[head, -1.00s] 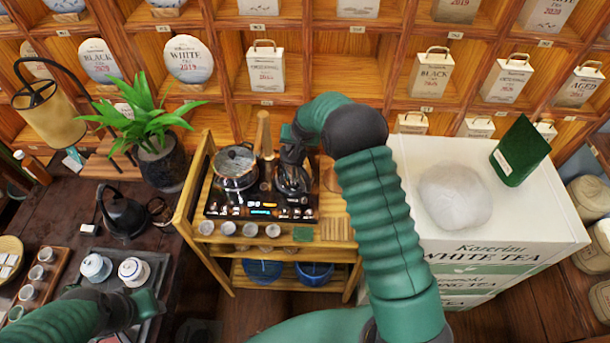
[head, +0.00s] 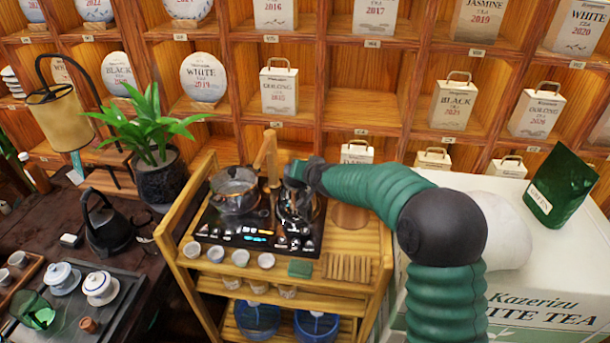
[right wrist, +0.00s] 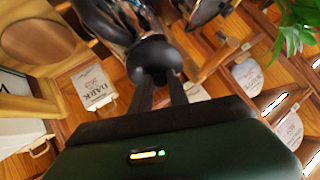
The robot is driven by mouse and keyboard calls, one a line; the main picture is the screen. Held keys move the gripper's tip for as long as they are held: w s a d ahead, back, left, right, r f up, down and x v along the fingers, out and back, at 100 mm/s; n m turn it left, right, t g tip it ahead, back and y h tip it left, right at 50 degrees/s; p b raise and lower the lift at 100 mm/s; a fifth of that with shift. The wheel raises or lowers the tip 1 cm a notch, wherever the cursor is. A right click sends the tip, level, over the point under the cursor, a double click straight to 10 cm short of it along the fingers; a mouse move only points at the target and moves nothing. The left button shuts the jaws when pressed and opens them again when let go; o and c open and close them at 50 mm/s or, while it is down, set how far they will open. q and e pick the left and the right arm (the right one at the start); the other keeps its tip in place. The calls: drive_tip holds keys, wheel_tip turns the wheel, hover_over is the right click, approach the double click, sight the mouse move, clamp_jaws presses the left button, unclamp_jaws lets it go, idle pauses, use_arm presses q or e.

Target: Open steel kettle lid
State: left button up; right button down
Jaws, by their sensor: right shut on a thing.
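The steel kettle (head: 298,206) stands on the right part of the black cooktop, on a wooden cart. My right gripper (head: 300,174) reaches it from the right and covers its top in the head view. In the right wrist view my right gripper (right wrist: 160,92) has its two fingers shut on a black knob (right wrist: 154,54), with shiny steel of the kettle (right wrist: 118,18) beyond it. I take the knob for the lid's. Whether the lid is lifted off the kettle I cannot tell. My left gripper is not in view.
A glass pot (head: 234,192) stands on the cooktop (head: 228,240) left of the kettle. A wooden handle (head: 267,155) rises between them. Several small cups line the cart's front. A white box (head: 535,260) is at right, a dark kettle (head: 108,226) at left.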

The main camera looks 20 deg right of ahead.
drive_tip(key=shift+a+r, duration=0.2)
drive_tip(key=shift+a, duration=0.05)
drive_tip(key=shift+d, duration=0.45)
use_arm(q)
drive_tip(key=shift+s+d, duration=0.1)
use_arm(e)
drive_tip(key=shift+a, duration=0.2)
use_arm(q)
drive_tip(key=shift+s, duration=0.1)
use_arm(e)
drive_tip(key=c, duration=1.3)
unclamp_jaws()
drive_tip(key=shift+s, duration=0.15)
